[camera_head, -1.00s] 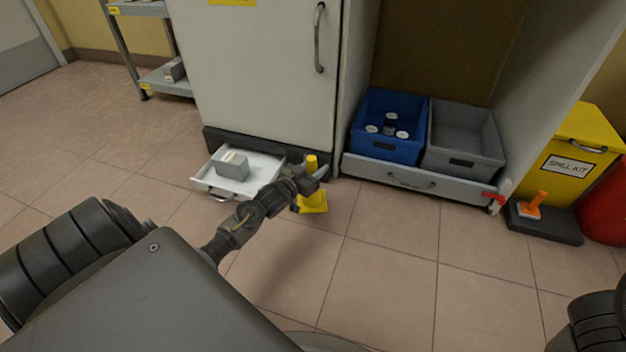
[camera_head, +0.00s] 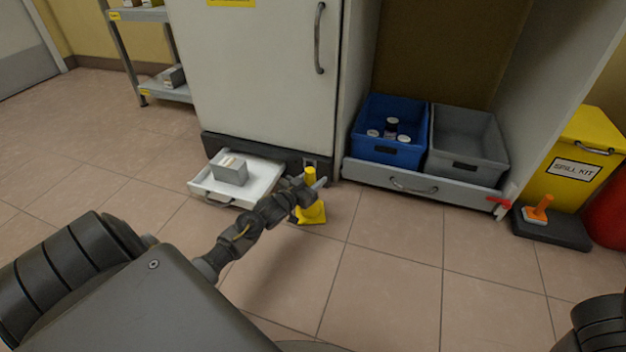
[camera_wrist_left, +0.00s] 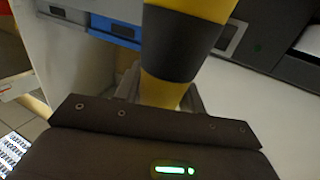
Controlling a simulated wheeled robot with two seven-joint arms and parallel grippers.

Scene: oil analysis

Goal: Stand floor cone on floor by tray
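The yellow floor cone (camera_head: 311,213) is upright in front of the fridge-like cabinet, just right of the tray. In the left wrist view its yellow and black banded body (camera_wrist_left: 178,45) rises between the fingers. My left gripper (camera_head: 314,187) is shut on the cone's upper part; its fingers hide some of the cone. The base is at or very near the floor; I cannot tell whether it touches. The white tray (camera_head: 203,193) is pulled out low at the cabinet's foot and holds a grey box (camera_head: 230,171). My right gripper is out of view.
A blue bin (camera_head: 385,151) with several jars and a grey bin (camera_head: 466,165) stand in a low drawer to the right. A yellow spill kit box (camera_head: 567,180) and an orange-handled tool (camera_head: 540,209) are at far right. Floor in front is clear.

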